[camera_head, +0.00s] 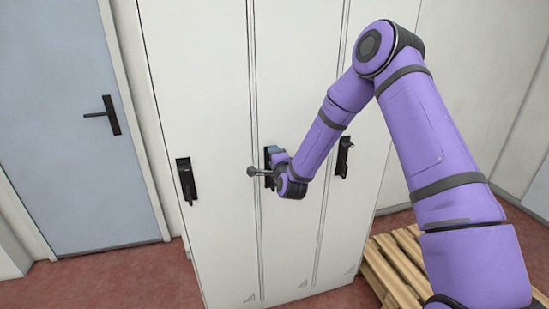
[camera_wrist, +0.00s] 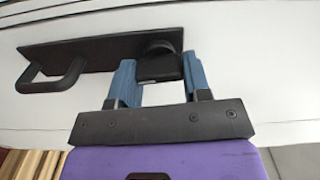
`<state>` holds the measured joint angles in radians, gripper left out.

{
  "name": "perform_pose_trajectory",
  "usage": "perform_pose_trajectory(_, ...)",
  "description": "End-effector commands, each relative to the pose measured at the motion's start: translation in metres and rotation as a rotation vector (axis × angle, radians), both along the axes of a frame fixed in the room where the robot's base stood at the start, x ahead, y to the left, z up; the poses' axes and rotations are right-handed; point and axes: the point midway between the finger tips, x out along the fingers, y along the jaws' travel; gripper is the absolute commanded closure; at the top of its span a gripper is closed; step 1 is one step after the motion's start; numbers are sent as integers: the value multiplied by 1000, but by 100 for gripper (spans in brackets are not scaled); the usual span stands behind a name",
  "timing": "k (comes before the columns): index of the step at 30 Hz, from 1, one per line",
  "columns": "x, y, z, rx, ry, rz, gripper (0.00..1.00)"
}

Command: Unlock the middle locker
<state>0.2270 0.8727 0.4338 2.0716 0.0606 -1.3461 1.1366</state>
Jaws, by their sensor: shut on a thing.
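The middle locker (camera_head: 293,75) is a tall, narrow off-white door between two similar ones, and it looks closed. In the wrist view its black lock plate (camera_wrist: 100,53) carries a loop handle (camera_wrist: 50,80) at the left and a black lock knob (camera_wrist: 160,68) at the right. My gripper (camera_wrist: 158,61) has its two blue fingers shut on the knob, one on each side. In the head view my gripper (camera_head: 275,156) is at the middle door and covers most of the plate and knob. I cannot tell how far the knob is turned.
The left locker (camera_head: 195,75) has a black handle (camera_head: 186,181), and the right locker has another (camera_head: 344,156) close to my wrist. A wooden pallet (camera_head: 400,262) lies on the red floor to the right. A blue-grey door (camera_head: 70,170) is at the left, with clear floor before it.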

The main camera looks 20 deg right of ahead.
Motion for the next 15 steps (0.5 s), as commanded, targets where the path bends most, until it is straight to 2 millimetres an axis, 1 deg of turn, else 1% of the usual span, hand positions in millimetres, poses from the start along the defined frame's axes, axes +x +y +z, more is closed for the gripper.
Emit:
perform_pose_trajectory(7,0,0,-1,85,2,0,79)
perform_pose_trajectory(15,0,0,-1,109,2,1,79)
